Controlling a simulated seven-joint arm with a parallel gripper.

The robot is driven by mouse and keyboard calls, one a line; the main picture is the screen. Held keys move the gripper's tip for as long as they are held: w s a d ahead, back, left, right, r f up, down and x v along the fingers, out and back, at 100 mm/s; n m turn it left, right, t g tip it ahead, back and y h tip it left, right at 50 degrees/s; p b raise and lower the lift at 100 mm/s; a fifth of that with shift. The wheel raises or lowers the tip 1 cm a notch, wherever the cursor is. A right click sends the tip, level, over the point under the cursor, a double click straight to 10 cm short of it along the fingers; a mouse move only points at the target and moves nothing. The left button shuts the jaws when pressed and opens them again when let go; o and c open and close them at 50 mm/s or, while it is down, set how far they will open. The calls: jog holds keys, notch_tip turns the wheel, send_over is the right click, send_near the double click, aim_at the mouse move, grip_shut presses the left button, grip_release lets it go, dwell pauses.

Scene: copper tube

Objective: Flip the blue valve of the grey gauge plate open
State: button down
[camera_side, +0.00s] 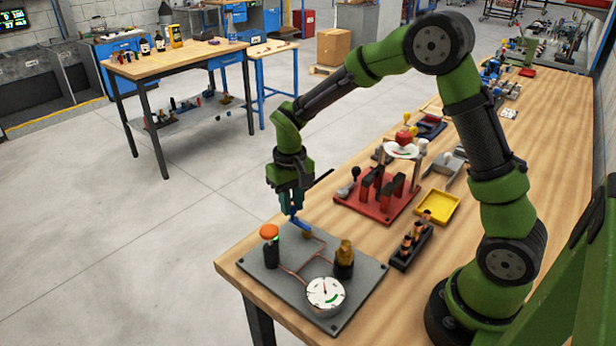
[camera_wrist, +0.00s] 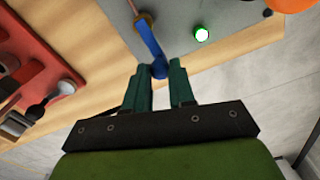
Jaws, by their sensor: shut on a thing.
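The grey gauge plate (camera_side: 268,272) lies near the front left corner of the wooden bench. It carries a white round gauge (camera_side: 325,293), an orange-topped black knob (camera_side: 269,243), a brass fitting on a black base (camera_side: 345,258) and thin copper tubes. The blue valve (camera_side: 300,226) is a lever at the plate's far edge. My gripper (camera_side: 293,214) is right above it, pointing down. In the wrist view the blue valve lever (camera_wrist: 150,45) reaches from a copper fitting to between my green fingertips (camera_wrist: 161,72), which are shut on its end. The grey plate (camera_wrist: 195,15) also shows there.
A red fixture (camera_side: 375,195) stands just beyond the plate. A dark holder with several copper-coloured pieces (camera_side: 411,246) and a yellow tray (camera_side: 437,207) lie to the right. The bench edge is close to the gripper, with open floor to the left.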

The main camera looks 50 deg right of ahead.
jog(key=c, duration=0.9)
grip_release()
jog(key=shift+c, duration=0.2)
jog(key=shift+r, duration=0.1)
notch_tip(320, 180, up, 17)
jog(key=s+a+t+y, duration=0.1)
jog(key=s+t, duration=0.6)
jog(key=s, duration=1.2)
jog(key=shift+a+r+m+y, duration=0.3)
jog(key=shift+a+r+y, duration=0.1)
jog(key=shift+r+y, duration=0.1)
